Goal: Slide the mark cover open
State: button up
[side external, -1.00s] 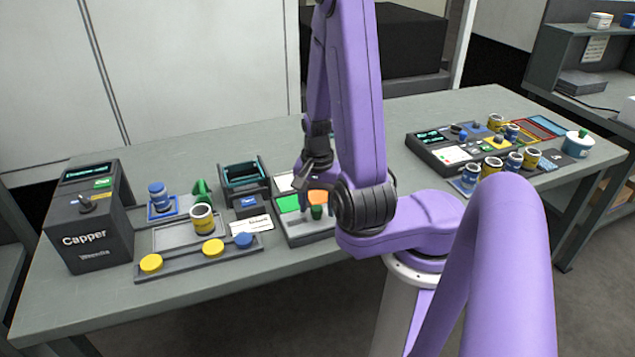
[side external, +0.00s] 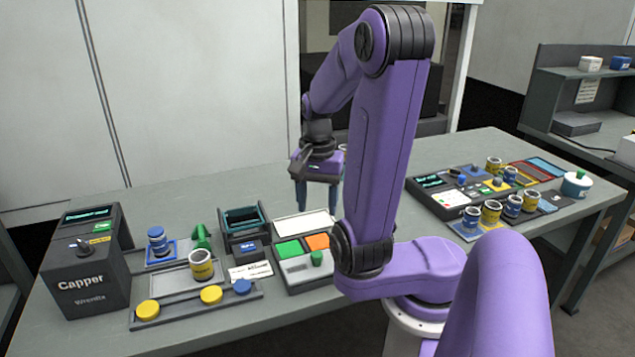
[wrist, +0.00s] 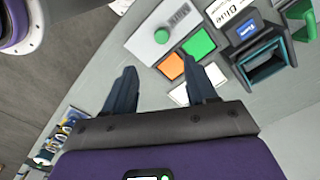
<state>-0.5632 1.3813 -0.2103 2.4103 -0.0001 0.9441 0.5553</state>
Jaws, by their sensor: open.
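A light grey sliding cover (side external: 298,268) with a green knob (side external: 317,258) lies on the front part of a dark-framed panel. I take it for the mark cover, but no label on it is readable. Behind it, a green pad (side external: 289,249) and an orange pad (side external: 317,241) are exposed side by side. My gripper (side external: 318,208) is open and empty, pointing down above the back of the panel, apart from the knob. In the wrist view, the knob (wrist: 161,36) shows beyond my fingertips (wrist: 162,70), with the orange pad (wrist: 172,66) near the right finger.
A white plate (side external: 303,224) lies behind the panel. Left of it stand a dark teal-edged holder (side external: 243,219), a white card (side external: 250,271), a tray with a yellow jar (side external: 201,265), and the Capper box (side external: 85,272). Another station with several jars (side external: 492,211) is at right.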

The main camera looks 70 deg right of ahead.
notch_tip(320, 180, up, 4)
jog(key=shift+r, duration=0.1)
dwell(0.4)
jog(key=w+a+f+n, duration=0.1)
jog(key=w+a+n, duration=0.3)
jog(key=n, duration=0.5)
jog(key=w+a+f+n, duration=0.1)
jog(key=a+f+n, duration=0.1)
jog(key=a+n, duration=0.45)
jog(key=s+a+f+n, duration=0.1)
jog(key=s+a+n, duration=0.1)
jog(key=s+n, duration=1.1)
jog(key=shift+s+f, duration=0.25)
jog(key=shift+f, duration=0.05)
